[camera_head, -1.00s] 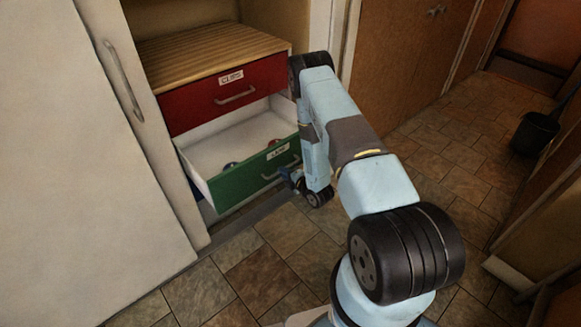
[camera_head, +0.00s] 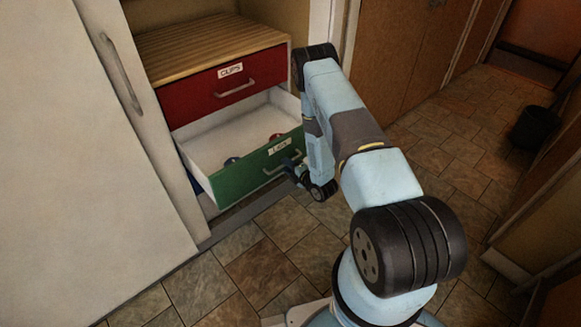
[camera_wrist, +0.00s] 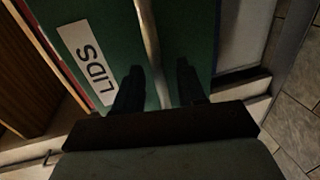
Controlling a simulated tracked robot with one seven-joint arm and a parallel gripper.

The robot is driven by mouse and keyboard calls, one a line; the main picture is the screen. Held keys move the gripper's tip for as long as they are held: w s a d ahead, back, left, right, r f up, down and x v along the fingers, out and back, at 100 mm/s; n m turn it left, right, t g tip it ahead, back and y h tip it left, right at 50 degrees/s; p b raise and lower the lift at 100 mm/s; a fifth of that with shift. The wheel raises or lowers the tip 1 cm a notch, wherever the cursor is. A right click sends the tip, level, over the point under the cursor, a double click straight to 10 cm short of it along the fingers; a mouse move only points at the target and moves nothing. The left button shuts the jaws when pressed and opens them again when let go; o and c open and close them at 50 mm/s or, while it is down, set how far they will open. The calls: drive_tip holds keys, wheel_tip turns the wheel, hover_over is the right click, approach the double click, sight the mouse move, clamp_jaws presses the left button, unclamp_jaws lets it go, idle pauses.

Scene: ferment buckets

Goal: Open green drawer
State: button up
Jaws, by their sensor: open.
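The green drawer (camera_head: 240,178) is pulled out below the red drawer. Its front carries a label, readable as LIDS in the wrist view, and a grey bar handle (camera_head: 282,162). A few round items (camera_head: 232,161) lie inside it. In the wrist view the green front (camera_wrist: 110,30) fills the upper middle, and the handle (camera_wrist: 150,45) runs down between my two dark fingers. My gripper (camera_wrist: 160,85) is open, with one finger on each side of the handle. In the head view my gripper (camera_head: 292,168) is at the handle, partly hidden by my arm.
The red drawer (camera_head: 195,98) labelled CLIPS is shut above, under a slatted wooden top (camera_head: 205,48). A white door (camera_head: 80,190) with a long handle stands at the left. A black bin (camera_head: 533,128) is far right. The tiled floor in front is clear.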

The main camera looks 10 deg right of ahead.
drive_tip(key=v, duration=1.3)
drive_tip(key=shift+s+d, duration=0.25)
drive_tip(key=shift+s, duration=0.1)
drive_tip(key=w+d+r+m+g+h, duration=0.15)
drive_tip(key=w+r, duration=0.25)
drive_tip(key=r, duration=0.4)
drive_tip(key=w+r+m+h, duration=0.25)
drive_tip(key=w+r, duration=0.25)
drive_tip(key=r, duration=0.3)
drive_tip(key=w+d+r+m+g+h, duration=0.1)
drive_tip(key=w+r+m, duration=0.25)
drive_tip(key=r, duration=0.45)
wheel_tip(320, 180, up, 10)
drive_tip(key=s+m+h, duration=0.2)
drive_tip(key=m, duration=0.1)
drive_tip(key=s+r+m+g, duration=0.3)
drive_tip(key=s+r+m, duration=0.4)
drive_tip(key=s+r, duration=0.75)
drive_tip(key=s+a+r+m+g, duration=0.1)
drive_tip(key=s+r+m, duration=0.1)
drive_tip(key=s, duration=0.5)
drive_tip(key=s+a+r+m, duration=0.2)
drive_tip(key=s+r, duration=0.2)
drive_tip(key=s, duration=0.3)
drive_tip(key=s+a+r+m+g, duration=0.1)
drive_tip(key=s+r+m, duration=0.1)
drive_tip(key=s, duration=0.5)
drive_tip(key=shift+s+a+r+g, duration=0.25)
drive_tip(key=shift+a+r+g, duration=0.1)
drive_tip(key=shift+r, duration=0.25)
